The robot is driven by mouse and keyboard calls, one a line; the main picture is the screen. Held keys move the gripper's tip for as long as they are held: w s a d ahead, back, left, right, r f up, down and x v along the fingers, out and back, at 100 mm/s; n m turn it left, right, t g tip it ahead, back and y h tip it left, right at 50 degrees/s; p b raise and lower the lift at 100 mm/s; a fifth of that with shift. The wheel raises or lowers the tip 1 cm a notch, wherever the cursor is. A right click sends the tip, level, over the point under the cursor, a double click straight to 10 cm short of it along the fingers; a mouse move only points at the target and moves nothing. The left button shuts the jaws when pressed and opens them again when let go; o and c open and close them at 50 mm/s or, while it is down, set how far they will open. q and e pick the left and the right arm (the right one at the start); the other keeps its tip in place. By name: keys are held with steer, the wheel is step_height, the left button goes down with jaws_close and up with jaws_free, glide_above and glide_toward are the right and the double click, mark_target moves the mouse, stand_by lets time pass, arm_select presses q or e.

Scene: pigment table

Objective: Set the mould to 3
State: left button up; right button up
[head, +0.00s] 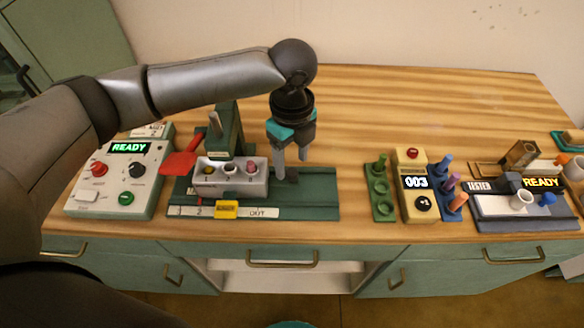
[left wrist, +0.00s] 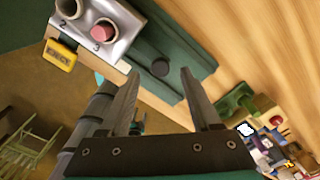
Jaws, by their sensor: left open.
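The mould is a grey block (head: 232,179) with several round cups, on a green slide base (head: 318,205) under a green press column (head: 229,130). In the left wrist view the block (left wrist: 122,25) shows cups marked 2 and 3, and cup 3 holds something pink (left wrist: 103,32). A yellow tag (head: 227,209) sits on the white numbered strip in front, just right of the 2. My left gripper (head: 292,168) is open, pointing down right of the block. In the left wrist view, a dark round knob (left wrist: 160,68) shows between its fingertips (left wrist: 159,75); contact cannot be told. My right gripper is not in view.
A red lever (head: 182,162) sticks out left of the press, beside a control box (head: 117,180) reading READY. To the right stand a green peg rack (head: 380,192), a counter box (head: 416,185) reading 003 and a tester (head: 520,205). The wood behind is clear.

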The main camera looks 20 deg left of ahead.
arm_select(q)
steer(key=shift+f, duration=1.4)
steer(key=shift+c, duration=0.2)
jaws_close()
